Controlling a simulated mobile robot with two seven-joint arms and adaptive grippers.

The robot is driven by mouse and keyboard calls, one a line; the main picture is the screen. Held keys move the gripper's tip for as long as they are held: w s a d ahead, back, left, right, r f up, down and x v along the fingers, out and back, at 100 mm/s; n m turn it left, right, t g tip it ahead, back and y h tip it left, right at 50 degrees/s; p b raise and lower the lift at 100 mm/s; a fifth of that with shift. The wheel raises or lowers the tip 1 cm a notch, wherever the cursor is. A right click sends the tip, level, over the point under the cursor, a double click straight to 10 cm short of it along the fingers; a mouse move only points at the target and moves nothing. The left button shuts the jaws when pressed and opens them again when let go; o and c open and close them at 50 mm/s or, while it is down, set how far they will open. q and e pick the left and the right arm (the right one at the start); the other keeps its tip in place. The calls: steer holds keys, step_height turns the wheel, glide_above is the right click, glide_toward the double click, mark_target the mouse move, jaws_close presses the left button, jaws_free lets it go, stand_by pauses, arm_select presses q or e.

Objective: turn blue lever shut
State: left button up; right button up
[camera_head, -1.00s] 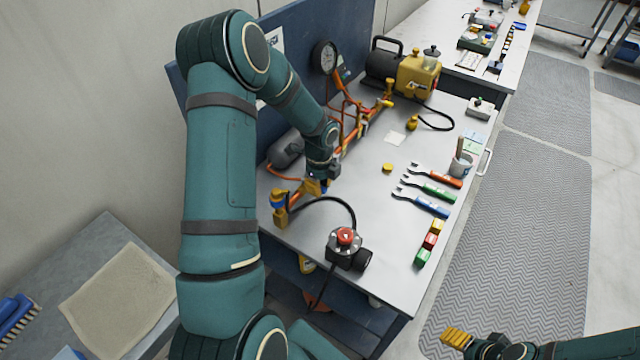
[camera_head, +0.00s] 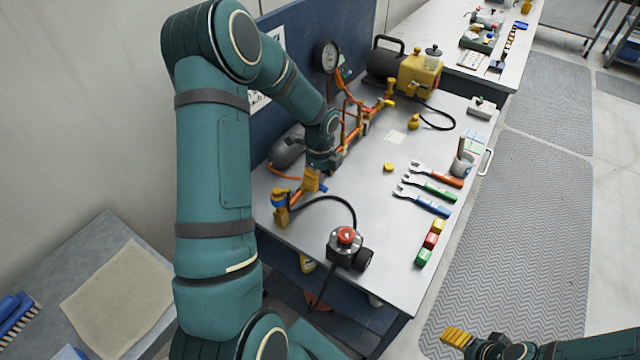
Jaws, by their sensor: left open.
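A small blue piece that looks like the blue lever (camera_head: 323,188) shows at the near end of the copper pipework, close to the bench's left side. My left gripper (camera_head: 311,181) has yellow fingers and points down just beside it. The gripper is open; whether a finger touches the lever I cannot tell, as the fingers hide part of it. A brass fitting with a blue band (camera_head: 279,200) stands to the lower left. My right gripper (camera_head: 457,338) is at the bottom right, off the bench, its jaw opening unclear.
A black hose (camera_head: 335,199) runs near my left gripper to a base with a red button (camera_head: 346,236). The pipework (camera_head: 360,128), a gauge (camera_head: 327,56) and a yellow pump (camera_head: 416,76) stand behind. Fork-ended tools (camera_head: 430,188) lie right.

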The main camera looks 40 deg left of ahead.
mark_target(320, 187)
arm_select(q)
step_height(320, 187, up, 9)
steer(key=shift+f, duration=0.15)
stand_by(0.4)
steer(key=shift+s, duration=0.1)
